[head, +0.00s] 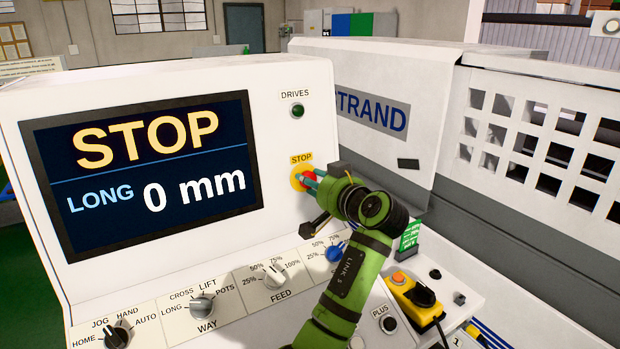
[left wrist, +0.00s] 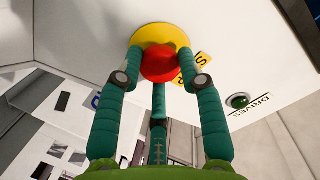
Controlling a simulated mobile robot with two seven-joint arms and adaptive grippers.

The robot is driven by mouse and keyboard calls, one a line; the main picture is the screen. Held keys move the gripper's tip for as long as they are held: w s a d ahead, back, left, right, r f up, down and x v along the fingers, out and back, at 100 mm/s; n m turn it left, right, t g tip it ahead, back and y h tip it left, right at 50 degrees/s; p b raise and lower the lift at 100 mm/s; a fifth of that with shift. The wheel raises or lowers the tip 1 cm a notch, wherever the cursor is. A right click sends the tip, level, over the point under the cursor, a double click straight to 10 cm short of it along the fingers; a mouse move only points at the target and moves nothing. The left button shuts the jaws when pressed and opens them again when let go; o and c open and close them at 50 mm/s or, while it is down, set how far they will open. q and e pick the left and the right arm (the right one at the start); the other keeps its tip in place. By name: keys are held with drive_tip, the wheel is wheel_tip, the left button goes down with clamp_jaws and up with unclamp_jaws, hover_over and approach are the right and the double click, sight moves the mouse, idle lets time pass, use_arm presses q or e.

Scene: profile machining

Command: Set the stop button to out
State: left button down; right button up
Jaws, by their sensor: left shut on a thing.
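The stop button is a red mushroom head (head: 308,177) on a round yellow plate (head: 296,181), under a yellow STOP label (head: 301,158) on the white control panel. In the left wrist view the red button (left wrist: 158,66) sits in front of its yellow plate (left wrist: 160,35). My left gripper (head: 316,182) is at the button, with its green fingers around the red head and shut on it. The fingers partly hide the button in the head view. Whether the button is in or out cannot be told. My right gripper is not in view.
A screen (head: 150,170) reads STOP, LONG 0 mm. A green DRIVES lamp (head: 297,111) is above the button. Below are several selector knobs, including FEED (head: 274,277) and a blue one (head: 335,252) close to my arm. A yellow box (head: 415,297) stands at the lower right.

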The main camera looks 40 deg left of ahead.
use_arm(q)
drive_tip(key=shift+m+p, duration=1.5)
drive_tip(key=shift+p, duration=0.3)
drive_tip(key=shift+s+d+r, duration=0.1)
drive_tip(key=shift+s+d, duration=0.05)
drive_tip(key=shift+d, duration=0.25)
unclamp_jaws()
drive_tip(key=f+v, duration=0.1)
drive_tip(key=v, duration=0.5)
drive_tip(key=shift+r+p, duration=0.4)
